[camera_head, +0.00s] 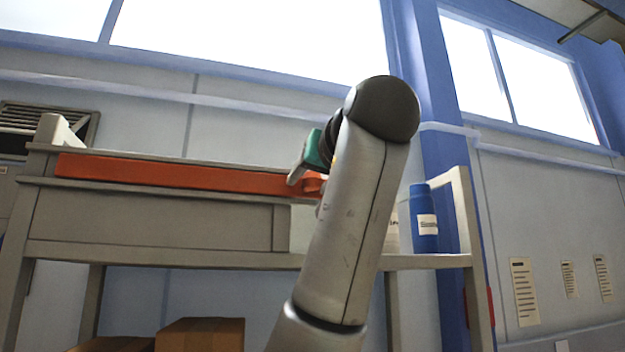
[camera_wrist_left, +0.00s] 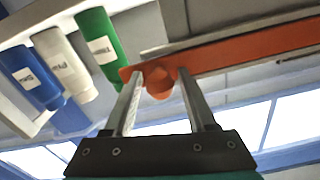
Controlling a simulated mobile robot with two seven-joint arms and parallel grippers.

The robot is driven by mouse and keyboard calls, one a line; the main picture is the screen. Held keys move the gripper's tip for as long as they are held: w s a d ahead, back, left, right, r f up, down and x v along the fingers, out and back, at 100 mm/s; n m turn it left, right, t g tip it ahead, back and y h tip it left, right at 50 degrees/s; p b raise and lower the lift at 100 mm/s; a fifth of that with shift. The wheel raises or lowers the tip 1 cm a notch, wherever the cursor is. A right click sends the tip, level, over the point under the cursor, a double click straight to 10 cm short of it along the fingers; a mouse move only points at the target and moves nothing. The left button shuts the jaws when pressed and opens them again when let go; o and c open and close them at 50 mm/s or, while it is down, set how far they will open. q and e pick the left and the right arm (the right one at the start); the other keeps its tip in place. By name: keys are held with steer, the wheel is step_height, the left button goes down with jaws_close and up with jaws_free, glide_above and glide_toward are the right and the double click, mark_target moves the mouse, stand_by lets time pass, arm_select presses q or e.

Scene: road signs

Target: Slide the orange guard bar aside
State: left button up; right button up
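The orange guard bar (camera_head: 180,174) lies along the upper front of the grey workbench, running from the left end to my left gripper (camera_head: 300,172). In the left wrist view the bar (camera_wrist_left: 245,52) crosses the upper right, and its round orange knob (camera_wrist_left: 159,82) sits at its end. My left gripper (camera_wrist_left: 158,76) is open, with one finger on each side of the knob. Small gaps seem to show between the knob and the fingers; contact cannot be told. My left arm hides part of the bench in the head view. My right gripper is not in view.
A blue bottle (camera_head: 423,218) stands on the shelf right of my arm. The left wrist view shows a blue bottle (camera_wrist_left: 35,78), a white bottle (camera_wrist_left: 66,65) and a green bottle (camera_wrist_left: 101,48) near the knob. Cardboard boxes (camera_head: 200,335) are below the bench.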

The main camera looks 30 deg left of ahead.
arm_select(q)
jaws_close()
stand_by(1.1)
